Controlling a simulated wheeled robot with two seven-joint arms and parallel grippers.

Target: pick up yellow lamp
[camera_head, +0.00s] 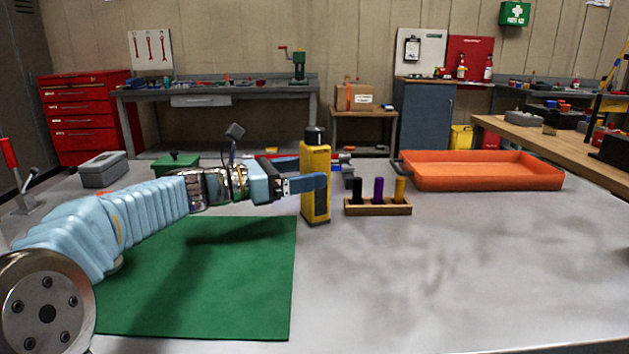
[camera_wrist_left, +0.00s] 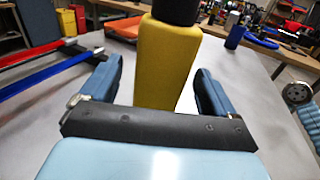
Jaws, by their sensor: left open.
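The yellow lamp (camera_head: 315,186) is an upright yellow block with a black top, standing on the grey table just right of the green mat (camera_head: 200,280). My left gripper (camera_head: 306,172) reaches in from the left at the lamp's height. In the left wrist view the lamp (camera_wrist_left: 167,60) stands between the two blue fingers of my left gripper (camera_wrist_left: 155,88), which are open with a gap showing on both sides. The lamp's base is partly hidden behind the gripper's palm in that view. My right gripper is not in either view.
A wooden holder (camera_head: 378,207) with black, purple and yellow pegs stands close to the lamp's right. An orange tray (camera_head: 480,184) lies further back right. A grey box (camera_head: 104,170) and a green box (camera_head: 176,163) are at back left. The front right of the table is clear.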

